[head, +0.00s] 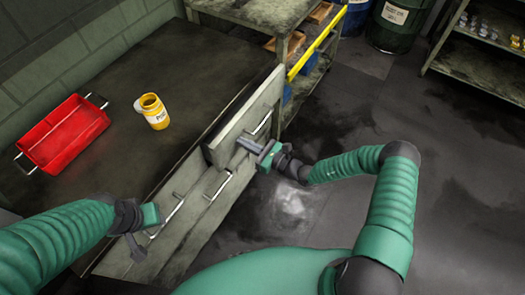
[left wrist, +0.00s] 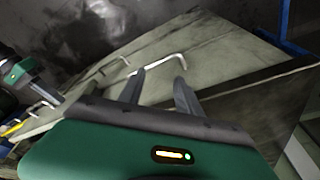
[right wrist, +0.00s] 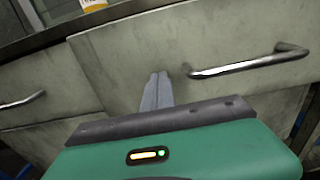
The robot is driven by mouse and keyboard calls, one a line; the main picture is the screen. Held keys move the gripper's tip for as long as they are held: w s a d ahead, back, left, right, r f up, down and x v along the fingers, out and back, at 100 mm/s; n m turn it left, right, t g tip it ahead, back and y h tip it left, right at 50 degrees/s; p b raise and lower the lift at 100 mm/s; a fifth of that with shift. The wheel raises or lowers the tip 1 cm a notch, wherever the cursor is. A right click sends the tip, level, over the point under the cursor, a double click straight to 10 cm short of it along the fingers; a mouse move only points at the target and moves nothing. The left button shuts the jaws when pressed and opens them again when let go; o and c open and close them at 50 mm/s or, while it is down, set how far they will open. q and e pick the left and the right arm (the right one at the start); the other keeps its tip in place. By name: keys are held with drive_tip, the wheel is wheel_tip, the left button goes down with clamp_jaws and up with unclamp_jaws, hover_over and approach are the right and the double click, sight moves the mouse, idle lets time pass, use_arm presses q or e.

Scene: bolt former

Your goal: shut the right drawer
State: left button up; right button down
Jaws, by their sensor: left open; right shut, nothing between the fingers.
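The right drawer (head: 221,146) is in the upper right part of the bench front in the head view. Its grey front stands out from the panel beside it, so it is partly open. Its bar handle (right wrist: 250,62) is at the right in the right wrist view. My right gripper (head: 243,144) is shut and empty, its fingertips at the drawer front, left of the handle; in the right wrist view (right wrist: 157,80) I cannot tell whether they touch. My left gripper (head: 136,240) is open near a handle on the left of the bench front; its fingers (left wrist: 157,78) are apart and empty.
A red tray (head: 68,135) and a yellow tub (head: 153,111) stand on the dark bench top (head: 120,60). A shelf unit with a yellow rail (head: 312,48) stands just beyond the drawer. Dark drums (head: 398,22) are further back. The floor to the right is clear.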

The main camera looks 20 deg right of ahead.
sight(231, 136)
drive_tip(key=x, duration=0.5)
drive_tip(key=shift+a, duration=0.25)
drive_tip(key=shift+w+r, duration=0.15)
drive_tip(key=shift+r, duration=0.05)
use_arm(q)
drive_tip(key=shift+s+d+r, duration=0.1)
drive_tip(key=shift+s, duration=0.15)
use_arm(e)
drive_tip(key=shift+r, duration=0.1)
